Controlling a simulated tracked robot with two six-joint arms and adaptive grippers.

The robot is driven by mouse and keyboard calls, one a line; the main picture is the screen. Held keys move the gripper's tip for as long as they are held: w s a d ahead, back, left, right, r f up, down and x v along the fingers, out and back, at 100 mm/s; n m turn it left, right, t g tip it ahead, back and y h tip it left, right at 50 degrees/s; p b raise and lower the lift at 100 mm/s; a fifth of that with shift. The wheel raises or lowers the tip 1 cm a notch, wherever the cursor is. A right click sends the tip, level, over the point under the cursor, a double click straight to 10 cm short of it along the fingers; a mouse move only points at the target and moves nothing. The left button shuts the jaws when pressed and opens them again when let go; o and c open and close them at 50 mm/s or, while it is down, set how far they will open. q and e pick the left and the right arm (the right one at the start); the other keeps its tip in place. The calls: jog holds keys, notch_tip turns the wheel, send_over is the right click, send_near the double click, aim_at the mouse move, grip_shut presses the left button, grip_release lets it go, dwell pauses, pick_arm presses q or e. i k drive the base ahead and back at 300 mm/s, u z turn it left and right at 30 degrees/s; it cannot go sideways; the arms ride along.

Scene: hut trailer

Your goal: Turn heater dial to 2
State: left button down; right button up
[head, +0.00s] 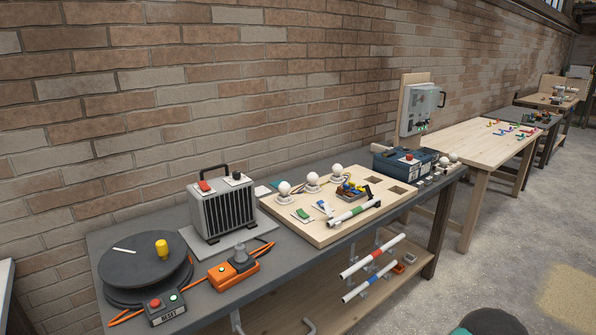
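The heater (224,208) is a grey box with a dark slatted front and a black carry handle on top. It stands upright on a light grey plate on the dark workbench. A black dial (237,176) sits on its top at the right. A red switch (204,186) sits on its top at the left. The dial's pointer and any numbers are too small to read. Neither of my grippers shows in the head view.
Left of the heater are a dark cable reel (144,271) with a yellow knob and a button box (166,307). An orange socket block (233,272) lies in front. A wooden board (335,233) with white bulbs is at right. A brick wall stands close behind.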

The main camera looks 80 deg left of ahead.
aim_at(236, 175)
jog(key=z, duration=0.1)
jog(key=i, duration=1.9)
jog(key=u, duration=2.55)
jog(key=i, duration=0.4)
jog(key=u, duration=2.15)
jog(key=k, duration=0.4)
jog(key=u, duration=0.6)
jog(key=i, duration=0.85)
jog(key=u, duration=0.15)
